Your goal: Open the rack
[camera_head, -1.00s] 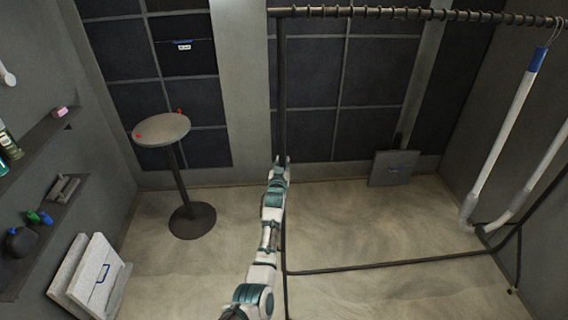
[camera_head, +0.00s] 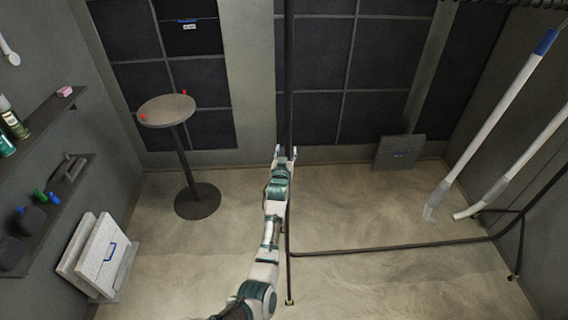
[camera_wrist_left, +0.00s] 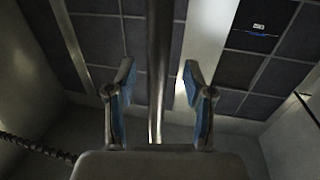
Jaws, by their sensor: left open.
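The rack is a dark metal frame on the floor, with an upright post (camera_head: 289,75) and a lower bar (camera_head: 390,247). Its ringed top bar shows at the upper right edge of the head view. My left gripper (camera_head: 284,153) is at the upright post. In the left wrist view the post (camera_wrist_left: 159,60) runs between the two open fingers of my left gripper (camera_wrist_left: 160,88), with a gap visible on both sides. My right gripper is not in view.
A round table (camera_head: 166,110) stands at the back left. Wall shelves (camera_head: 45,215) with bottles and white panels (camera_head: 100,255) are at the left. A grey panel (camera_head: 399,153) leans at the back wall.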

